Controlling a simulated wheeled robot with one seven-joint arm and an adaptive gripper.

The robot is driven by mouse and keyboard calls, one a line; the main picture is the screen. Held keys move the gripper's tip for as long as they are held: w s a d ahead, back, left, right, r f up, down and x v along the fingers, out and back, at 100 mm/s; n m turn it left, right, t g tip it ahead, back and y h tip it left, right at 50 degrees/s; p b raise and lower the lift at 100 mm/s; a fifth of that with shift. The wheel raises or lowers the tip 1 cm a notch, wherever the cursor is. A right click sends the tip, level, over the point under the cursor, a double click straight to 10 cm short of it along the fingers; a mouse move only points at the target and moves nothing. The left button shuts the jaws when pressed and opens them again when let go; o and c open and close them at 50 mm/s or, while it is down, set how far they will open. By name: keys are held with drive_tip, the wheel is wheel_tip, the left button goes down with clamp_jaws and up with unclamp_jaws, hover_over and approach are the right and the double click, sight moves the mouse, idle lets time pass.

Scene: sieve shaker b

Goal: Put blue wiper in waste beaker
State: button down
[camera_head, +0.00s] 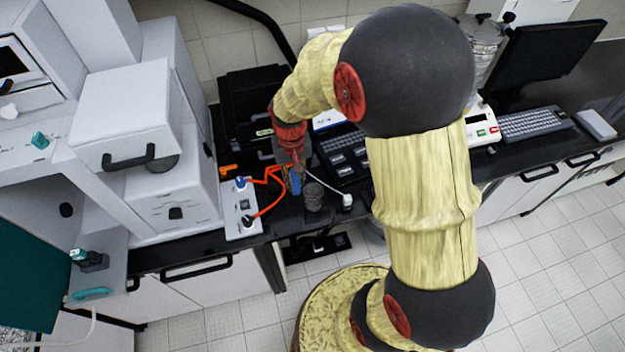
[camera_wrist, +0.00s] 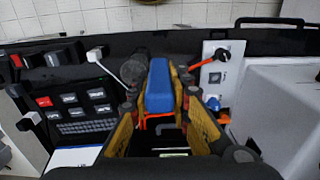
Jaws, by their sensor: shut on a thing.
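The blue wiper (camera_wrist: 159,87) is a small blue block held between the yellow fingers of my gripper (camera_wrist: 160,98) in the wrist view. In the head view, my gripper (camera_head: 293,172) points down over the black bench, with the wiper (camera_head: 296,184) showing blue at its tip. A dark, see-through beaker (camera_head: 314,196) stands just right of the gripper in the head view. It also shows in the wrist view (camera_wrist: 133,70), just left of the wiper. The beaker's contents cannot be made out.
A white power strip (camera_head: 242,208) with orange cables lies left of the gripper. A white plug (camera_head: 347,201) and cable lie right of the beaker. A dark keypad device (camera_head: 345,153) stands behind it. White cabinet units (camera_head: 175,195) close off the left.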

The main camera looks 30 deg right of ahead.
drive_tip(key=w+d+f+p, duration=0.2)
drive_tip(key=w+d+f, duration=0.1)
drive_tip(key=d+f, duration=0.5)
wheel_tip(320, 180, down, 3)
drive_tip(key=shift+w+d+r+p, duration=0.1)
drive_tip(key=shift+w+d+p, duration=0.05)
drive_tip(key=shift+d+p, duration=0.2)
drive_tip(key=shift+f+b, duration=0.5)
drive_tip(key=shift+f, duration=0.1)
drive_tip(key=shift+f, duration=0.1)
drive_tip(key=c, duration=1.7)
unclamp_jaws()
drive_tip(key=shift+o, duration=0.2)
